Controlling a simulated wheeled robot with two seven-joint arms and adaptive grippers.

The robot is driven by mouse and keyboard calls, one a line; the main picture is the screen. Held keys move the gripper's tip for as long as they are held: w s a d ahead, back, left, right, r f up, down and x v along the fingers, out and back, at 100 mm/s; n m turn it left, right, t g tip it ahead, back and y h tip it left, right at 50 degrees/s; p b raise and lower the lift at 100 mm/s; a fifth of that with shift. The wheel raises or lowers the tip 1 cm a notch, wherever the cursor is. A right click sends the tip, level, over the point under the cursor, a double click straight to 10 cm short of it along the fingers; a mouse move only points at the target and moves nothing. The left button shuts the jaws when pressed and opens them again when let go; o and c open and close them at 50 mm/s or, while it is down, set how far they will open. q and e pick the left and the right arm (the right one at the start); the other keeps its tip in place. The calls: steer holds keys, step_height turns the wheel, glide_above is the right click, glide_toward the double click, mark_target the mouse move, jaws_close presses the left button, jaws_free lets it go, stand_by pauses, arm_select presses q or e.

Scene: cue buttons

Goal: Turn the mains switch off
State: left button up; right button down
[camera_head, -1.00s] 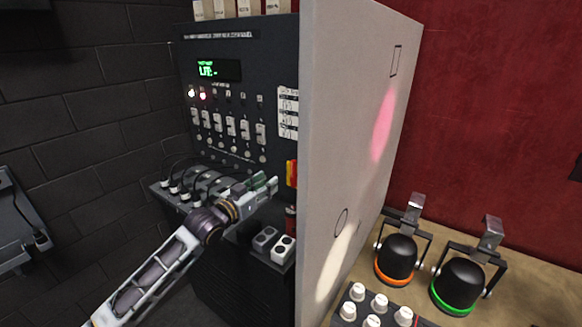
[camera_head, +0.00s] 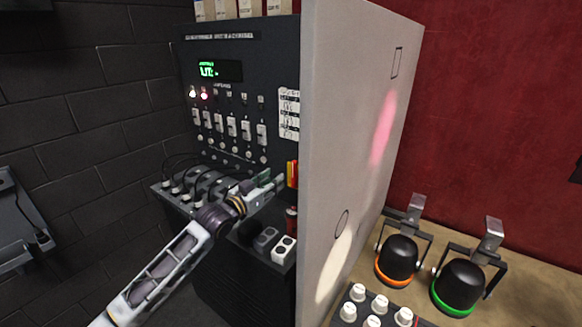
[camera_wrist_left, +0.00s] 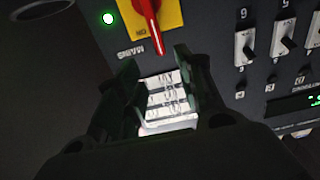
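The mains switch is a red handle (camera_wrist_left: 152,22) on a yellow plate (camera_wrist_left: 172,14), labelled MAINS and ON, with the lettering upside down in the left wrist view. A green lamp (camera_wrist_left: 109,18) is lit beside it. In the head view the yellow and red switch (camera_head: 291,173) shows at the black panel's right edge, partly hidden by the pale board. My left gripper (camera_head: 272,183) is just left of the switch. In the left wrist view its fingers (camera_wrist_left: 156,60) are apart, with the handle's tip near the gap between them; contact cannot be told. My right gripper is not in view.
The pale upright board (camera_head: 350,150) stands close to the right of the switch. The panel (camera_head: 235,50) carries several faders and a green display (camera_head: 217,71). Cables (camera_head: 200,172) lie below the faders. Two lamps (camera_head: 398,258) stand on the bench right of the board.

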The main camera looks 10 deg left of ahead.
mark_target(293, 165)
arm_select(q)
steer(key=shift+p+x, duration=1)
steer(key=shift+x, duration=4.65)
steer(key=shift+c, duration=0.5)
jaws_close()
